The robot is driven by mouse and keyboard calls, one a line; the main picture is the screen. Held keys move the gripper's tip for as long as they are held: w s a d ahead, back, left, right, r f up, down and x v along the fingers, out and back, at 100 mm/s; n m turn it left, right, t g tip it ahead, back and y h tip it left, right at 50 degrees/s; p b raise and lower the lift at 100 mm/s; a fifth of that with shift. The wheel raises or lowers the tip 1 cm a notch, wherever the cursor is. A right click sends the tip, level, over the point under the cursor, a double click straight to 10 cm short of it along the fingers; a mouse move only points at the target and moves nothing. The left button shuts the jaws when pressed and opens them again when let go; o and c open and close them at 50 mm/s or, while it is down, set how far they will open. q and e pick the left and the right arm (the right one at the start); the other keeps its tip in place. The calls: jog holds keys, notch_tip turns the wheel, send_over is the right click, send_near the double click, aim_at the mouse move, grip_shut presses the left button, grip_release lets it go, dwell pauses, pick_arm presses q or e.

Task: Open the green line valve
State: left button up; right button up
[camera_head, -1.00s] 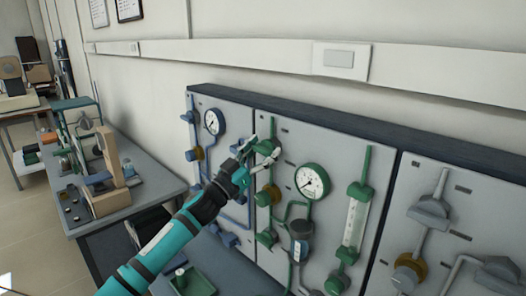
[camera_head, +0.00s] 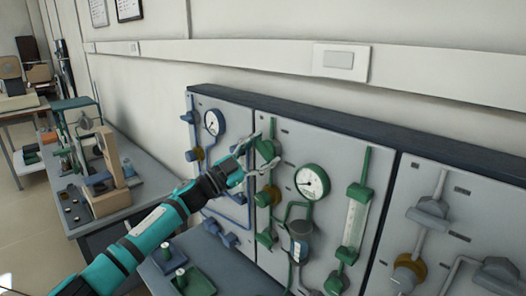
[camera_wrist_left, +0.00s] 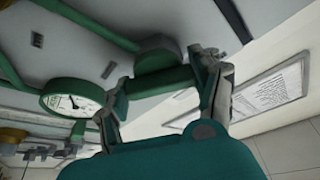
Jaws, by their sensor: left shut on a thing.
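The green line valve (camera_head: 265,149) sits near the top left of the middle panel, on a green pipe. My left gripper (camera_head: 266,155) reaches it from the left, with one finger above and one below its handle. In the left wrist view the green handle (camera_wrist_left: 160,82) runs across between the two fingers of the left gripper (camera_wrist_left: 163,98), which is shut on it. The fingers hide part of the valve in the head view. My right gripper is not in view.
A green-rimmed gauge (camera_head: 311,181) and a flow tube (camera_head: 354,217) are right of the valve. A blue line with its gauge (camera_head: 214,122) is on the left panel, and a grey line valve (camera_head: 430,212) on the right panel.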

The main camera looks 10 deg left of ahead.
pick_arm(q)
jog(key=m+g, duration=0.1)
jog(key=m, duration=0.3)
jog(key=m+g+p, duration=0.1)
jog(key=m+g, duration=0.1)
jog(key=m, duration=0.2)
jog(key=shift+g, duration=0.3)
jog(key=m, duration=0.2)
jog(key=m+g+p, duration=0.1)
jog(key=m, duration=0.1)
jog(key=shift+m+g+y, duration=0.3)
jog(key=shift+f, duration=0.15)
jog(key=o, duration=1.2)
jog(key=shift+c, duration=0.2)
jog(key=shift+s+a, duration=0.1)
jog(key=shift+s+a, duration=0.1)
jog(key=shift+a, duration=0.15)
jog(key=v, duration=1.1)
jog(key=shift+s, duration=0.15)
